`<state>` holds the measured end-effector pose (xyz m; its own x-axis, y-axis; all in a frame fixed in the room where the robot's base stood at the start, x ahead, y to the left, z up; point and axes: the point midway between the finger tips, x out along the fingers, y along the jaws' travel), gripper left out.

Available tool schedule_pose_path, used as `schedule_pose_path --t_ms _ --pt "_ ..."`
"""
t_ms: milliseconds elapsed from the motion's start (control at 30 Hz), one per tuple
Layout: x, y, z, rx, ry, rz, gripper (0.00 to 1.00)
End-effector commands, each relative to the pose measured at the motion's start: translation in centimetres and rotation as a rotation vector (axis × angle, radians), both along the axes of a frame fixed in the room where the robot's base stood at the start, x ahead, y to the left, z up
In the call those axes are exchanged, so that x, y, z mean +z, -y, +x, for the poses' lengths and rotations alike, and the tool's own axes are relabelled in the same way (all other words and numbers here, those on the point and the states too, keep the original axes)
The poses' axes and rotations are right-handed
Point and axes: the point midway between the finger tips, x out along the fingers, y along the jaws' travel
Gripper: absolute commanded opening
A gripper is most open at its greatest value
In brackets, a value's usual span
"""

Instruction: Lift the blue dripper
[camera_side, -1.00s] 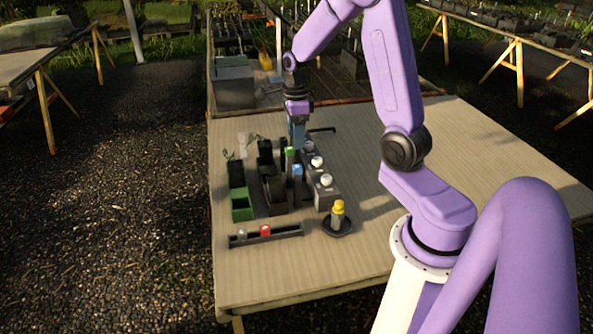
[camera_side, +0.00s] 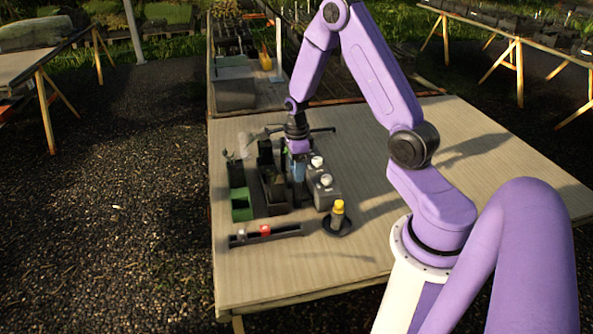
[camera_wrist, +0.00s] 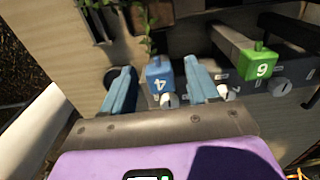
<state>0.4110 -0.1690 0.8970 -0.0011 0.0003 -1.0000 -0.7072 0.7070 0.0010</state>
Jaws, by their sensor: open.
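The blue dripper (camera_wrist: 160,77) is a small blue block marked 4, seen in the wrist view between the two open blue fingers of my gripper (camera_wrist: 160,88). A gap shows on each side of it, so the fingers do not appear to touch it. In the side view my gripper (camera_side: 297,172) is low over the table among the dark holders, and it hides the blue dripper there.
A grey box with white knobs (camera_side: 323,190) stands close to the right of the gripper. A yellow-topped piece (camera_side: 338,211) sits on a round dark base. A green pot (camera_side: 241,205) and a rail with a red slider (camera_side: 265,231) are nearby. The table's right side is clear.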

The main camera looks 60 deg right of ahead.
Motion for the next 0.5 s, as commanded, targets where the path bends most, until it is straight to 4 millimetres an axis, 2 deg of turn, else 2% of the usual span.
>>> schedule_pose_path --t_ms 300,467,500 --pt "-0.38 0.0 0.04 0.0 0.002 -0.001 0.6" --pt "-0.37 0.0 0.03 0.0 0.001 0.0 0.07" --pt "-0.37 0.0 0.03 0.0 0.001 0.0 0.05"
